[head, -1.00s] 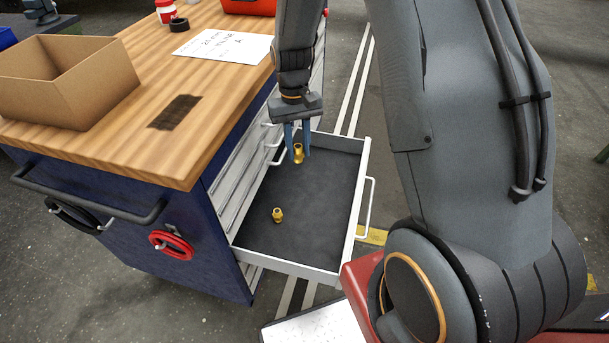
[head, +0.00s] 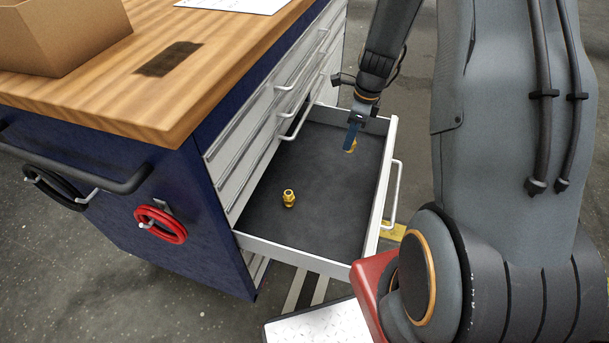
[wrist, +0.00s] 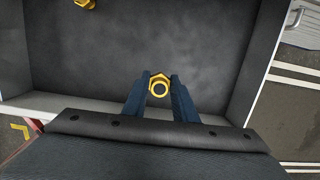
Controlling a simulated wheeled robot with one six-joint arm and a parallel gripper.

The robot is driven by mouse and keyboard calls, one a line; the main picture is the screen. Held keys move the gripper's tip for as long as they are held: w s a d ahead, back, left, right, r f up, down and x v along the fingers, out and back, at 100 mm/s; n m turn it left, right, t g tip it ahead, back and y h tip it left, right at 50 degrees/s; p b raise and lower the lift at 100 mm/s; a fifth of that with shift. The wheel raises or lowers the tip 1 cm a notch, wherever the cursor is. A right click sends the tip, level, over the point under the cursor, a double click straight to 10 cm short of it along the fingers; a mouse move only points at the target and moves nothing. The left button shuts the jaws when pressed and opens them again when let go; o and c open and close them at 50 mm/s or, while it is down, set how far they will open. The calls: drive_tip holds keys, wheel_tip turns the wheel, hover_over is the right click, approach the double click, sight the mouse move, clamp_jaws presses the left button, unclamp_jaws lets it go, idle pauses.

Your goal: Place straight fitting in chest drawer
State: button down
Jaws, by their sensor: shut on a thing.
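My gripper (head: 353,136) is inside the open drawer (head: 330,195) of the blue chest, toward its far end. It is shut on a brass fitting (head: 352,146), mostly hidden behind the fingers in the head view. In the wrist view my gripper (wrist: 160,93) points into the drawer, and the fitting (wrist: 159,87) shows end-on as a gold hex ring between the blue fingertips. A second brass fitting (head: 288,198) stands on the dark drawer floor nearer the front left; it also shows at the top of the wrist view (wrist: 86,4). I cannot tell whether the held fitting touches the floor.
The wooden chest top (head: 120,100) carries a cardboard box (head: 60,35) and a paper sheet (head: 235,4). The middle of the drawer floor is clear.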

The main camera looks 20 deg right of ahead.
wheel_tip(320, 180, down, 10)
drive_tip(key=shift+r, duration=0.1)
idle(0.4)
drive_tip(key=c, duration=1.4)
unclamp_jaws()
drive_tip(key=shift+c, duration=0.2)
drive_tip(key=r, duration=0.4)
drive_tip(key=d+r, duration=0.1)
drive_tip(key=r, duration=0.2)
drive_tip(key=s+r, duration=0.1)
drive_tip(key=r, duration=0.3)
drive_tip(key=shift+d+r, duration=0.2)
drive_tip(key=shift+r, duration=0.15)
drive_tip(key=s+a+r+n, duration=0.3)
drive_tip(key=s+r+n, duration=0.2)
drive_tip(key=s+n, duration=0.2)
drive_tip(key=s+a+r+n+h, duration=0.1)
drive_tip(key=s+a+r+n, duration=0.3)
drive_tip(key=n, duration=0.4)
drive_tip(key=s+a+r+n+g, duration=0.1)
drive_tip(key=s+a+r+n, duration=0.2)
drive_tip(key=s+r+n, duration=0.3)
drive_tip(key=shift+s+a+n, duration=0.25)
drive_tip(key=shift+s+n, duration=0.95)
drive_tip(key=shift+s, duration=0.6)
